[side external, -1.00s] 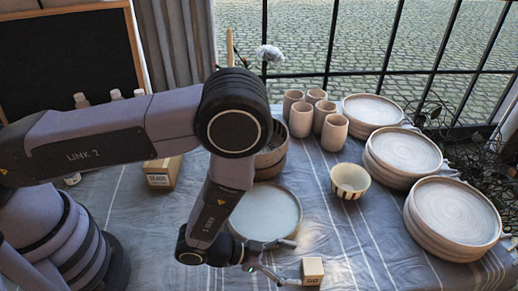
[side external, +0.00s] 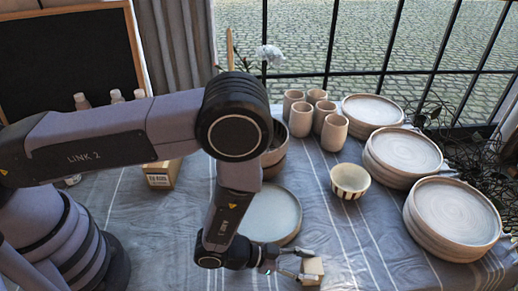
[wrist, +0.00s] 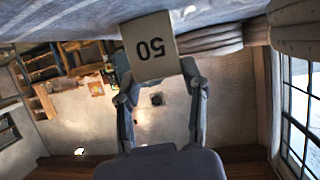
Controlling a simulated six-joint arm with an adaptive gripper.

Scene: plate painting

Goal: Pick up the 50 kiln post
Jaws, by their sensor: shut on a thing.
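The 50 kiln post is a small pale block (side external: 313,268) at the front of the table in the side external view. In the wrist view the block (wrist: 150,42) shows its face with a dark "50", upside down. My gripper (side external: 301,262) reaches the block from the left, low over the cloth. In the wrist view my gripper (wrist: 156,80) has its fingers on either side of the block and is shut on it. The side external view does not clearly show whether the block is off the cloth.
A shallow pale plate (side external: 272,214) lies behind my gripper. A striped bowl (side external: 350,180), several clay cups (side external: 334,132) and stacks of plates (side external: 452,212) stand behind and to the right. A cardboard-coloured box (side external: 161,174) is at left. The cloth near the block is clear.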

